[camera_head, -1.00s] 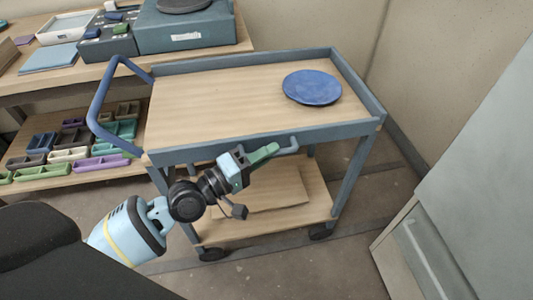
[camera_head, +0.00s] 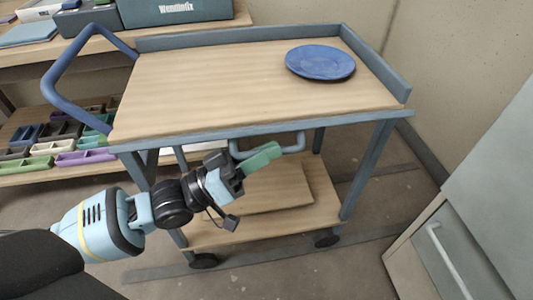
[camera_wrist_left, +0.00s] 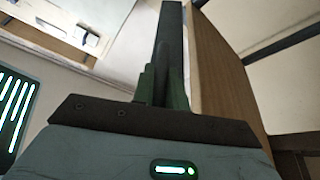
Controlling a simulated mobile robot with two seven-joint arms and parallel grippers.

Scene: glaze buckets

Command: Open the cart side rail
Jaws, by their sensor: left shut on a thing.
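The cart (camera_head: 230,90) has a wooden top and blue-grey rails standing along its far and right sides. The near side rail (camera_head: 330,122) shows as a narrow blue-grey strip along the near edge and does not stand above the top. A bent bar handle (camera_head: 298,147) sticks out below this strip. My left gripper (camera_head: 266,153), with green fingers, reaches up to the handle from below left and is shut on it. The fingers partly hide the handle. In the left wrist view the green fingers (camera_wrist_left: 165,88) close around a dark bar. My right gripper is not in view.
A blue plate (camera_head: 320,62) lies on the cart top at the far right. A blue push handle (camera_head: 68,75) rises at the cart's left end. A shelf with several small trays (camera_head: 85,157) stands behind left. A grey cabinet (camera_head: 455,250) stands at right.

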